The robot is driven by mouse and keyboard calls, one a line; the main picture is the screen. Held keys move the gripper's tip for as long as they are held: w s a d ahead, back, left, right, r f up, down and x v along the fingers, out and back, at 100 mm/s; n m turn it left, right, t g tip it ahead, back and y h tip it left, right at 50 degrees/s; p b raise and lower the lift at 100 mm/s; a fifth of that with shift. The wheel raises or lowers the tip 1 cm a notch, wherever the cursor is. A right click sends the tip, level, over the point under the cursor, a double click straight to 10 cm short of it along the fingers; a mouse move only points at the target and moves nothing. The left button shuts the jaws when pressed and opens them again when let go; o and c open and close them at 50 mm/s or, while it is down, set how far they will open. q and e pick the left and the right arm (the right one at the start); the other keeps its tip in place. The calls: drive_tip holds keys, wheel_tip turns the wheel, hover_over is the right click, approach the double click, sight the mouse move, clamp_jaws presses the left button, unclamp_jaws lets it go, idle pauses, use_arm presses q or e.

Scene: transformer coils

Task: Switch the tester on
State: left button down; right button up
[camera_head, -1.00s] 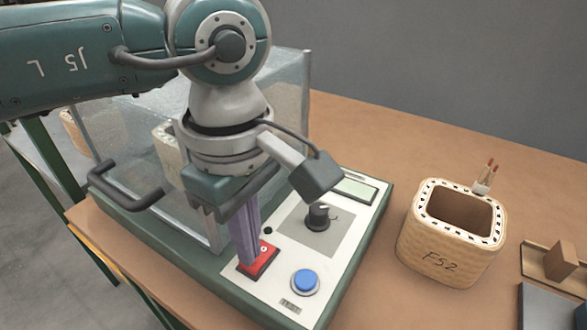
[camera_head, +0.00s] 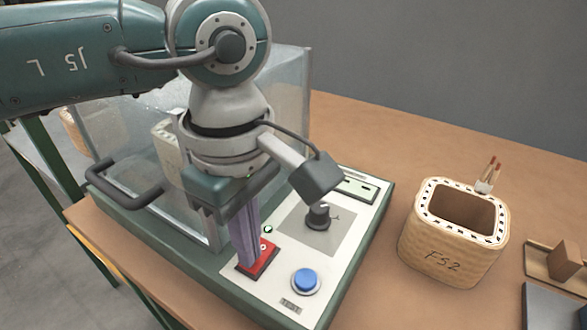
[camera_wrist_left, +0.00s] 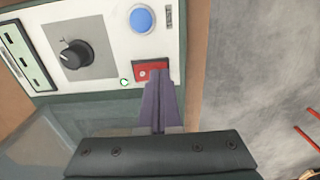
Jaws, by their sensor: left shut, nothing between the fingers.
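The tester (camera_head: 345,255) is a green-framed unit with a pale control panel on the wooden table. Its red rocker switch (camera_head: 265,258) sits at the panel's near left and also shows in the left wrist view (camera_wrist_left: 150,66). My left gripper (camera_head: 246,262) is shut and empty, pointing down, its purple fingertips at the switch and hiding part of it. In the left wrist view the fingertips (camera_wrist_left: 156,76) overlap the switch's edge. A small lamp (camera_wrist_left: 125,82) beside the switch is lit. The display (camera_head: 362,188) shows bright with small marks. My right gripper is not in view.
A blue button (camera_head: 305,281) and a black knob (camera_head: 318,215) share the panel. A clear cover with a handle (camera_head: 128,193) stands behind my gripper. A coil marked FS2 (camera_head: 450,262) stands right of the tester, near a wooden holder (camera_head: 563,262).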

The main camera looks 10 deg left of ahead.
use_arm(q)
wheel_tip(320, 180, up, 6)
drive_tip(key=p, duration=0.4)
drive_tip(key=shift+r, duration=0.25)
